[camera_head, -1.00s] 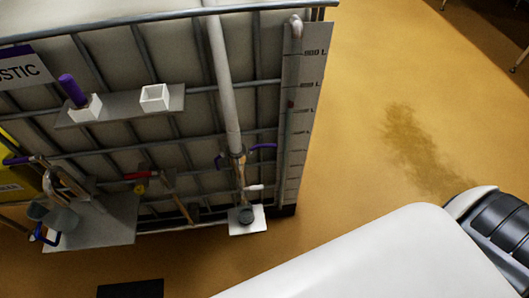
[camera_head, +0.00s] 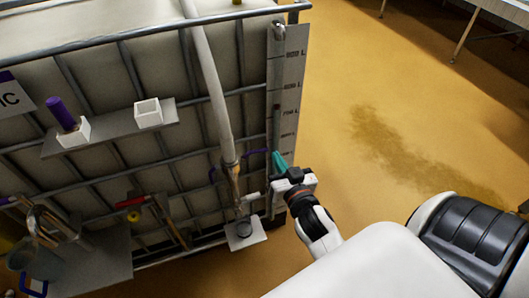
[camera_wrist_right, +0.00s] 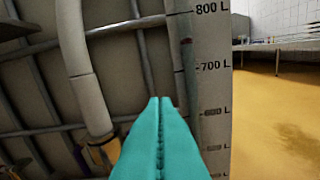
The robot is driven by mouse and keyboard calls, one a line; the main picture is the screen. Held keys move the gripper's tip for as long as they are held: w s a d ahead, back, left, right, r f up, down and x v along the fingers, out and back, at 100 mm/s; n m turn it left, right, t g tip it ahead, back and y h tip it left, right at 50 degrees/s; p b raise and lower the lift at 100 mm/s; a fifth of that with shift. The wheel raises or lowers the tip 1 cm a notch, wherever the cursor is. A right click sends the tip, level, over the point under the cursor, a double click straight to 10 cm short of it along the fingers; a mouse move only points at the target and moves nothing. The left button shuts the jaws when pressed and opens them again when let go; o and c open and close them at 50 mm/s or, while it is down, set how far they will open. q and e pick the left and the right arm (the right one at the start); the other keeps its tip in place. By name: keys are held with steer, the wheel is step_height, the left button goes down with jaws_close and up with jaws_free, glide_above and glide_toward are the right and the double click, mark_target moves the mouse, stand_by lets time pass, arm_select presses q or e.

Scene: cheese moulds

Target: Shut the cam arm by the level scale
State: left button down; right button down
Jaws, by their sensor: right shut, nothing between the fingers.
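The level scale (camera_head: 289,85) is a pale upright strip with litre marks at the tank's right corner; it also shows in the wrist view (camera_wrist_right: 212,100). Beside it, a pale pipe ends in a brass-coloured coupling (camera_head: 232,170). The purple cam arm (camera_head: 256,153) on the scale side sticks out sideways from the coupling towards the scale. Another purple arm (camera_head: 212,174) is on the coupling's left. My right gripper (camera_head: 276,155), with teal fingers, is shut and empty at the cam arm's outer end; I cannot tell if they touch. Its fingers (camera_wrist_right: 160,100) hide part of the wrist view.
A red-handled valve (camera_head: 131,202) and a shelf with a purple cylinder (camera_head: 62,112) and a white square cup (camera_head: 148,113) are further left on the tank's cage. The yellow floor (camera_head: 385,95) to the right is open.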

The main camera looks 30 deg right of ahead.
mark_target(266, 150)
steer(key=w+f, duration=0.1)
steer(key=w, duration=0.1)
steer(key=w+f, duration=0.1)
steer(key=w, duration=0.2)
steer(key=w+d+f, duration=0.1)
steer(key=w, duration=0.1)
steer(key=shift+w+f, duration=0.2)
arm_select(q)
steer(key=shift+a+f+b, duration=0.25)
steer(key=shift+a+b, duration=0.05)
steer(key=shift+a, duration=0.05)
arm_select(e)
steer(key=shift+w+f, duration=0.1)
steer(key=shift+f, duration=0.35)
arm_select(q)
steer(key=shift+a, duration=0.1)
